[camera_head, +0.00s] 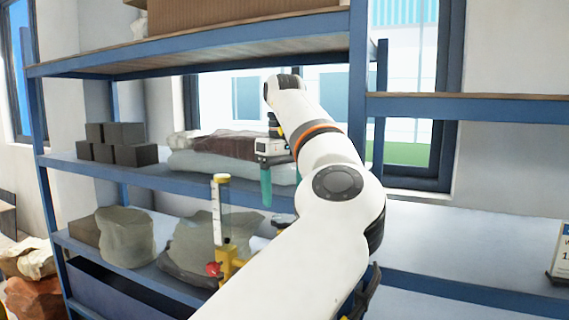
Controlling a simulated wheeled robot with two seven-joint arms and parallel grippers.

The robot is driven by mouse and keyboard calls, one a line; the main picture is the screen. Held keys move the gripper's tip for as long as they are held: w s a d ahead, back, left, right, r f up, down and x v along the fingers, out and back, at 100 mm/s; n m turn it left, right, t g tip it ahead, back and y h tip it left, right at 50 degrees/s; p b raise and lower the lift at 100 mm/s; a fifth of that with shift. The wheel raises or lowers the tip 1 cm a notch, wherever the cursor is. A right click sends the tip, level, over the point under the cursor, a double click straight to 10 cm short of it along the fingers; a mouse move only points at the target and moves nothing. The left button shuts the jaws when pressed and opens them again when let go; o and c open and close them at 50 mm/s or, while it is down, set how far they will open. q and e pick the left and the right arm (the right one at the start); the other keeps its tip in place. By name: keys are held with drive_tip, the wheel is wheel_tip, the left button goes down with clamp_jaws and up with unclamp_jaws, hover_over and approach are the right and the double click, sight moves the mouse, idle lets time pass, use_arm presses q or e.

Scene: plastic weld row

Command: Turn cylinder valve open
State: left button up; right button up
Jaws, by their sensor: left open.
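A yellow fitting (226,263) with an upright clear gauge tube (217,212) stands in front of the shelf, low in the middle. A small red knob (213,269) sits on its left side. I cannot tell for sure whether this knob is the cylinder valve; no cylinder body is clearly seen. My left gripper (266,188) has teal fingers pointing down and hangs above and to the right of the fitting, apart from it. It is open with nothing seen between the fingers. My white left arm hides what lies right of the fitting. My right gripper is not seen.
A blue-framed shelf unit (200,188) fills the middle, with several dark blocks (118,142) and wrapped bags (230,155) on its middle level. Grey bags (126,236) lie on the lower level. The right-hand shelf (460,235) is mostly clear.

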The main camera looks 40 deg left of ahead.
sight(284, 218)
use_arm(q)
wheel_tip(284, 218, up, 7)
drive_tip(key=shift+r, duration=0.2)
drive_tip(key=shift+s, duration=0.1)
idle(0.6)
